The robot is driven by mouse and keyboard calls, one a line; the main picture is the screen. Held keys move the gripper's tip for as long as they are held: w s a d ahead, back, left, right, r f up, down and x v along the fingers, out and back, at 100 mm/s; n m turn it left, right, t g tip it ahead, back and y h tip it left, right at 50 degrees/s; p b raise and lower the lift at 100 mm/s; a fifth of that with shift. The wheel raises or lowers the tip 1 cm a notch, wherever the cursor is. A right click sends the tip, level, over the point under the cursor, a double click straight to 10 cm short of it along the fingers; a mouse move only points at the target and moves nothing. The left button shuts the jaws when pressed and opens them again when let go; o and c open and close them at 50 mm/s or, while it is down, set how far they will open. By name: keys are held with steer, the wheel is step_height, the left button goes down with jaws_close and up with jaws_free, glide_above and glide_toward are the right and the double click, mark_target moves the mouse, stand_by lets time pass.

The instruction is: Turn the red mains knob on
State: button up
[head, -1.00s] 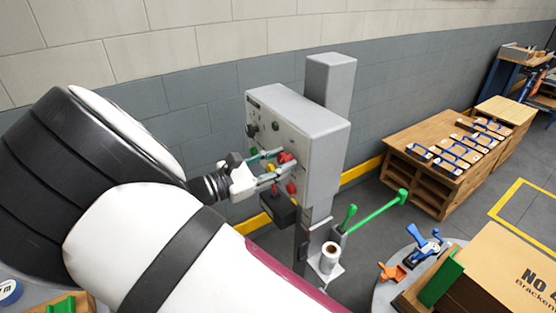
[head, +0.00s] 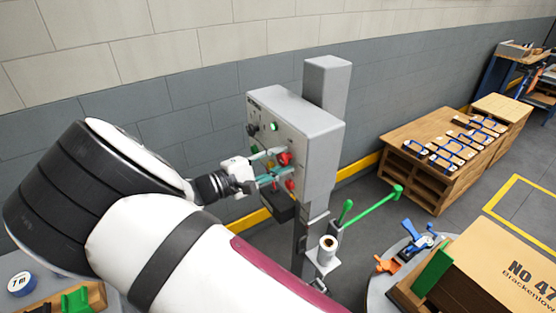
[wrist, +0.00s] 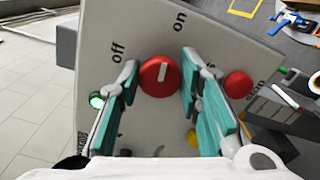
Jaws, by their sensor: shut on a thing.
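The red mains knob (wrist: 160,77) is a round red dial with a white pointer line on the grey control box (head: 320,135). In the wrist view the pointer lies between the printed words "off" and "on", leaning towards "on". My gripper (wrist: 158,92) has its teal-padded fingers on either side of the knob and is shut on it. In the head view the red knob (head: 284,159) is partly covered by the fingers.
A second red button (wrist: 238,84) sits right of the fingers, and a yellow one (wrist: 193,138) below them. The box hangs on a grey post (head: 328,82). Green-handled levers (head: 372,212) and a white roll (head: 328,247) are below.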

steer(key=shift+m, duration=0.8)
steer(key=o, duration=1.2)
steer(key=shift+s, duration=0.1)
steer(key=v, duration=1.2)
steer(key=shift+d, duration=0.1)
